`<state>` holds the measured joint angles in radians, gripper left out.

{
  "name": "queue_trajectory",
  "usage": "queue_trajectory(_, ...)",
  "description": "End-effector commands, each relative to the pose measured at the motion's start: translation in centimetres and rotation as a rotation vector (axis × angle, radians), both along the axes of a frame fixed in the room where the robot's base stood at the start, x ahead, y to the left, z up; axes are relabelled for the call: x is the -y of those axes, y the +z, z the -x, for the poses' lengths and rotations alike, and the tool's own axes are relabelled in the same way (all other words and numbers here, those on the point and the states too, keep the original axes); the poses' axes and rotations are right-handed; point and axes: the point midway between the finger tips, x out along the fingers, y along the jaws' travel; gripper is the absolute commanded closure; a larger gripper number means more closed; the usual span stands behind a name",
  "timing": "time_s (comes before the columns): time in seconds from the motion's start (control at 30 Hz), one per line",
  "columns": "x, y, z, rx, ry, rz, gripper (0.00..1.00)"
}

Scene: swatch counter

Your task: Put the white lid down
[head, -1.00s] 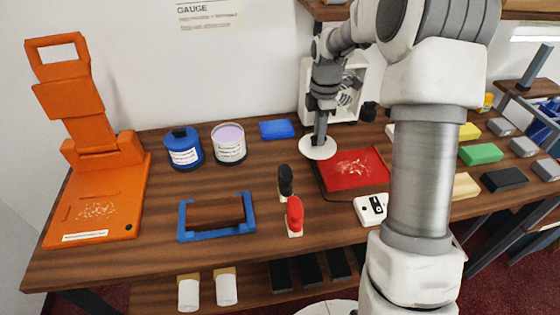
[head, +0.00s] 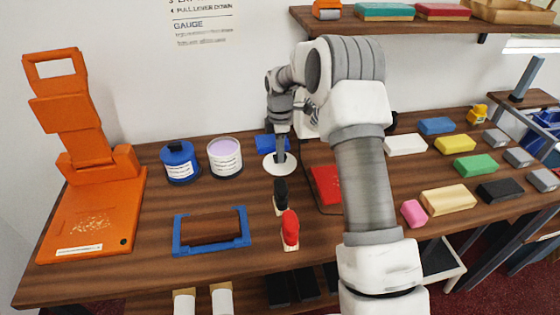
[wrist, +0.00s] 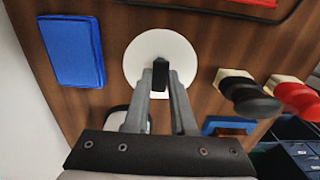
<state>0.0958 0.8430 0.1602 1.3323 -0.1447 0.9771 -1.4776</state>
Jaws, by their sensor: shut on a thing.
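The white lid (head: 271,165) is a flat round disc with a dark knob in the middle. In the head view it is right of the open tin with lilac contents (head: 225,157), in front of the blue block (head: 270,143). My gripper (head: 280,155) points down and is shut on the lid's knob. In the wrist view the fingers (wrist: 160,88) close on the dark knob, with the white lid (wrist: 143,48) spread out around it. I cannot tell whether the lid touches the table or hangs just above it.
Two stamps, black-handled (head: 280,192) and red-handled (head: 290,230), stand in front of the lid. A red pad (head: 326,184) lies to the right, partly behind my arm. A blue-lidded tin (head: 180,162) and blue frame (head: 212,247) are left. Bare wood lies between tin and stamps.

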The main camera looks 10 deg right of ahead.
Motion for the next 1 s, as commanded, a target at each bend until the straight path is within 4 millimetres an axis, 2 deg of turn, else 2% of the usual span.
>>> queue_trajectory(0.23, 0.0, -3.4, 0.1, -0.003, 0.001, 0.000, 1.00)
queue_trajectory(0.63, 0.0, -4.2, 0.1, 0.000, 0.001, 0.000, 1.00)
queue_trajectory(0.67, 0.0, -4.1, 0.1, 0.000, 0.001, 0.000, 0.74)
queue_trajectory(0.8, 0.0, -4.1, 0.1, -0.001, 0.001, 0.000, 0.49)
queue_trajectory(0.83, 0.0, -4.1, 0.1, -0.001, 0.001, 0.000, 0.46)
queue_trajectory(1.0, 0.0, -4.0, 0.1, -0.001, 0.001, 0.000, 0.46)
